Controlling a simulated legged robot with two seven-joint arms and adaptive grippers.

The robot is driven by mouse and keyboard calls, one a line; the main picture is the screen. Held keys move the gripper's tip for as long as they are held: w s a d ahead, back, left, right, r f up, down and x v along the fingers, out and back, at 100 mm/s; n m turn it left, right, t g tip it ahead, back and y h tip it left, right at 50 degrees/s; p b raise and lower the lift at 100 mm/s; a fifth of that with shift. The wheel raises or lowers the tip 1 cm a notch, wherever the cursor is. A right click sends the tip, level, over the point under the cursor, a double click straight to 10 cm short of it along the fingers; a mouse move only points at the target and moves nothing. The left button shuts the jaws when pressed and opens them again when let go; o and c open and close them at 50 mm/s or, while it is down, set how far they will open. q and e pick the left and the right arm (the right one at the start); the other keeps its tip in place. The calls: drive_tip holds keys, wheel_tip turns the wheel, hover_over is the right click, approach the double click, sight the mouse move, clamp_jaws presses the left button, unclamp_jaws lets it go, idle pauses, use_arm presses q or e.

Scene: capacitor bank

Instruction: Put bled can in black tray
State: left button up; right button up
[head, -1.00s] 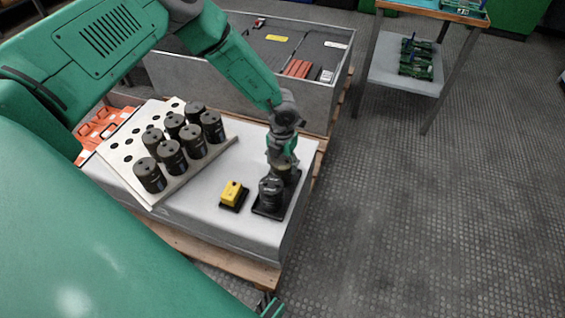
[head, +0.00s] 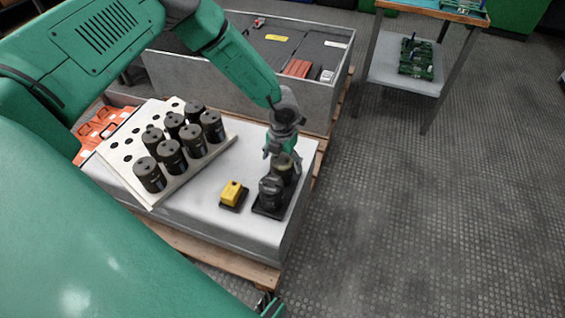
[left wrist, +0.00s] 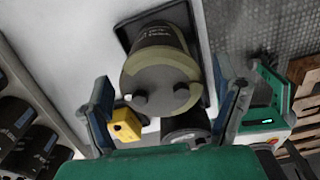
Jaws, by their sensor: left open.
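A black tray (head: 262,212) lies at the right end of the grey bench top. Two dark cans stand upright on it: a front can (head: 270,191) and a rear can (head: 284,172) with an olive band. In the left wrist view the banded can (left wrist: 160,72) is large, and the other can (left wrist: 186,124) is partly hidden behind it. I cannot tell by look which is the bled one. My left gripper (head: 283,150) is just above the rear can. Its fingers are open, spread on either side of the can. My right gripper is not in view.
A yellow block on a black base (head: 232,194) sits left of the tray. A tilted perforated rack (head: 190,180) holds several dark cans. A large grey bin (head: 310,95) stands behind.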

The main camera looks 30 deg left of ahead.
use_arm(q)
wheel_tip(320, 180, up, 11)
idle(0.3)
